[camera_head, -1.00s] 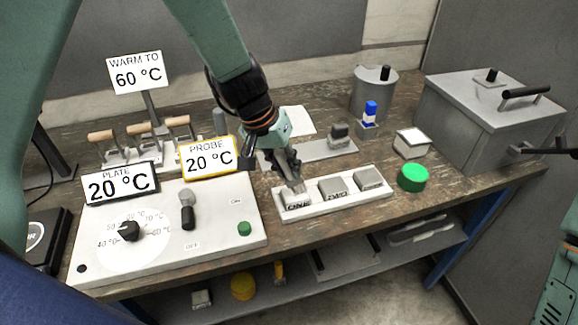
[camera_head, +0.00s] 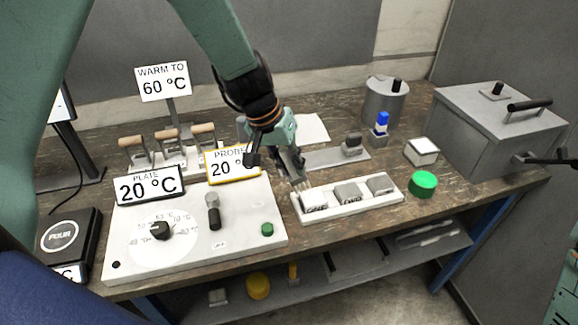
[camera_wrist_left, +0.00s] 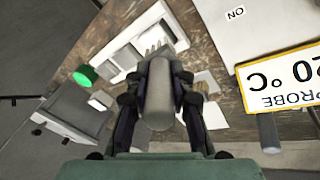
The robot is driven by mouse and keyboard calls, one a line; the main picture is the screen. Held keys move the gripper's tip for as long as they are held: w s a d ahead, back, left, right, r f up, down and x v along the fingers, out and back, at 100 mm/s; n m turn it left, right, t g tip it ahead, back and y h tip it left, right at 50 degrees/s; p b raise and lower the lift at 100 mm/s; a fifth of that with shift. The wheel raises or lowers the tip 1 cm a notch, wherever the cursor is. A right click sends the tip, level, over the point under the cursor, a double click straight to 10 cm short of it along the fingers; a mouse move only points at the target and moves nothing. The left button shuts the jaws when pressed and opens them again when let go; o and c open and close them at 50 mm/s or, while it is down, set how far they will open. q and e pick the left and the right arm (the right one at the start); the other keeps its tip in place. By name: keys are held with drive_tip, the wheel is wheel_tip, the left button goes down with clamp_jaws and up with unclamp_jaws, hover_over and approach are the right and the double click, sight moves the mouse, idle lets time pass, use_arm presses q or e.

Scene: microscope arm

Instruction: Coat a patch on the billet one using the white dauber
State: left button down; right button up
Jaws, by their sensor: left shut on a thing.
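My left gripper (camera_head: 297,176) is shut on a dauber with a grey rounded handle (camera_wrist_left: 159,92) and pale tines at its tip (camera_wrist_left: 154,50). The tines point down at the left end of the white tray (camera_head: 350,210), close over billet one (camera_head: 316,204). I cannot tell whether they touch it. Billet one is a grey block with a label on its front; the gripper and tines partly cover it, and whether its top carries a coat is unclear. Two more grey billets, the middle one (camera_head: 347,193) and the right one (camera_head: 381,184), sit in the same tray.
A control panel (camera_head: 258,210) with a knob and PLATE and PROBE signs stands left of the tray. A green round pot (camera_head: 423,185), a white-topped block (camera_head: 422,151), a blue-topped item (camera_head: 381,123), a grey canister (camera_head: 385,102) and a large lidded box (camera_head: 497,120) stand to the right.

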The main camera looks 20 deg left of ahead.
use_arm(q)
drive_tip(key=shift+w+r+p, duration=0.2)
drive_tip(key=shift+r+p, duration=0.45)
drive_tip(key=shift+r, duration=0.35)
drive_tip(key=shift+a+r+p, duration=0.15)
drive_tip(key=shift+r+p, duration=0.55)
drive_tip(key=shift+s+r+p, duration=0.15)
drive_tip(key=shift+r+p, duration=0.15)
drive_tip(key=shift+r, duration=0.1)
drive_tip(key=shift+s, duration=0.1)
drive_tip(key=shift+w+f, duration=0.2)
drive_tip(key=shift+w, duration=0.05)
